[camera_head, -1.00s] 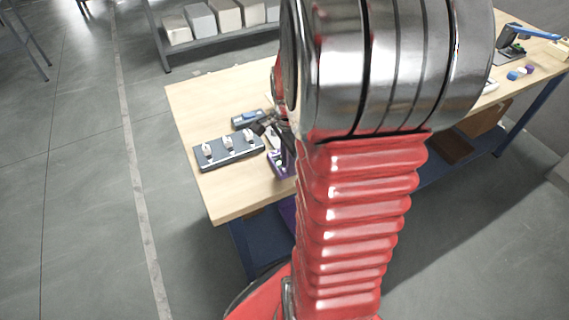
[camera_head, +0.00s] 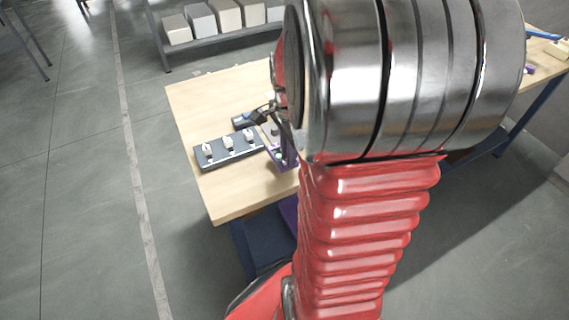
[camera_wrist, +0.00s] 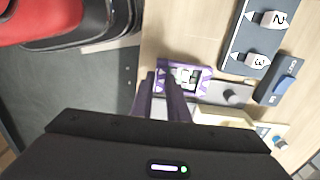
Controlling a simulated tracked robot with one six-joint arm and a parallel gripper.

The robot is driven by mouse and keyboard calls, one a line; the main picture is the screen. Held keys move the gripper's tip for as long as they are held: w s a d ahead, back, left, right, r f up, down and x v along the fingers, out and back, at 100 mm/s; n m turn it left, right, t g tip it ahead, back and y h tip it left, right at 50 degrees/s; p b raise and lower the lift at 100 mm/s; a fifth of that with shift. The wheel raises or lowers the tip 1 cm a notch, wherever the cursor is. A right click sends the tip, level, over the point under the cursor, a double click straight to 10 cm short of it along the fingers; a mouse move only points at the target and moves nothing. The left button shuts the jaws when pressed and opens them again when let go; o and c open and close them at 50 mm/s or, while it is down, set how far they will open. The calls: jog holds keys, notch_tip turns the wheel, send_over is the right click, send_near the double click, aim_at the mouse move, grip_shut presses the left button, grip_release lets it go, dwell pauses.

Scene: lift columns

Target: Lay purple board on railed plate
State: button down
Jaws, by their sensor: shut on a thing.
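The purple board (camera_wrist: 184,71) has pale and grey parts on its face. In the wrist view it is at the tips of my gripper (camera_wrist: 166,84), which is shut on its near side. In the head view the purple board (camera_head: 284,160) shows at the table's front edge, just below my gripper (camera_head: 283,128) and partly hidden by my arm. A grey plate with a round knob (camera_wrist: 229,95) lies right beside the board in the wrist view; I cannot tell whether it is part of the railed plate. I cannot clearly make out rails or whether the board touches anything beneath.
A dark panel with numbered white switches (camera_head: 229,149) lies left of the board. A dark box with a blue part (camera_wrist: 284,82) is beside the grey plate. A cream block (camera_wrist: 225,115) is partly hidden by my gripper. The wooden table's left part (camera_head: 205,100) is bare.

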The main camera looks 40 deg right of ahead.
jog(key=shift+r, duration=1.45)
jog(key=shift+a, duration=0.1)
